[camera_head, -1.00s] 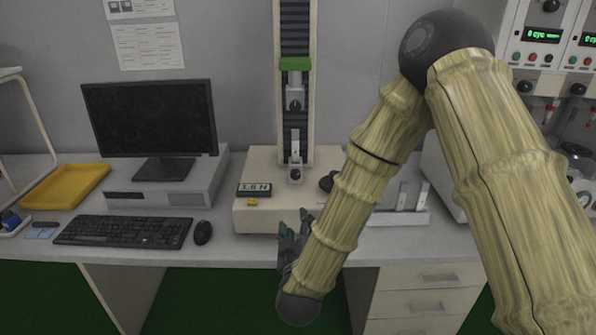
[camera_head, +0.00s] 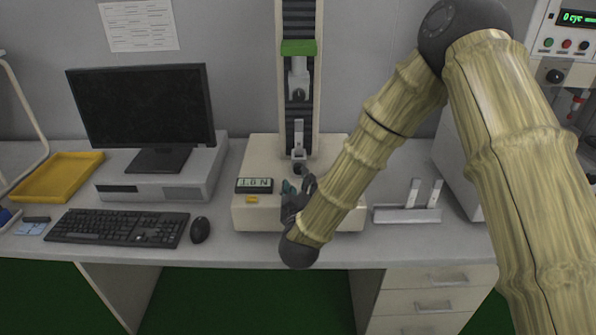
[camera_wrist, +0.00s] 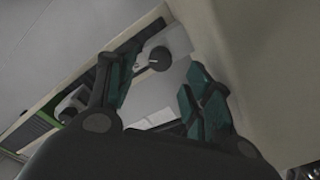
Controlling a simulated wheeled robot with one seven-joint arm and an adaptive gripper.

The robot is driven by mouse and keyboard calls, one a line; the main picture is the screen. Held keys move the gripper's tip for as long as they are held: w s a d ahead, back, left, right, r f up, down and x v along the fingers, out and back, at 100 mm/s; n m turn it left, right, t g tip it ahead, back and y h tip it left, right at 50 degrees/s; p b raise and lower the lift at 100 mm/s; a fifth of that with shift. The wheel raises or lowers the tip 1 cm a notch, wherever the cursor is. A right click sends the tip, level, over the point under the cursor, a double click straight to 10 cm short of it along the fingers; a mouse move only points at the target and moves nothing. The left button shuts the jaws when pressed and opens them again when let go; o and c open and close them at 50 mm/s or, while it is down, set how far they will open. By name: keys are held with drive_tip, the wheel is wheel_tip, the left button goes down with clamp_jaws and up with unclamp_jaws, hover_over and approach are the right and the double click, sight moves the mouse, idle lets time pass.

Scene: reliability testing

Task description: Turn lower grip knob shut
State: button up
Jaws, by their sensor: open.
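The lower grip (camera_head: 299,138) stands upright on the tester's cream base, with a small round knob (camera_head: 299,168) low on its front. The upper grip (camera_head: 298,80) hangs above it on the dark column. My gripper (camera_head: 297,188) is in front of the base, just below the lower grip in the head view, and apart from the knob as far as I can tell. In the wrist view its teal-padded fingers (camera_wrist: 158,98) are spread with nothing between them. A dark round knob (camera_wrist: 160,58) shows beyond the fingers; I cannot tell which knob it is.
The tester's base (camera_head: 258,218) carries a small display (camera_head: 254,185) and a yellow button (camera_head: 252,199). A mouse (camera_head: 200,230), keyboard (camera_head: 118,227) and monitor (camera_head: 143,108) are to the left. A grey stand with upright pieces (camera_head: 408,215) is to the right, behind my arm.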

sight(298, 171)
drive_tip(key=shift+w+p, duration=0.3)
drive_tip(key=shift+w, duration=2.35)
drive_tip(key=c, duration=1)
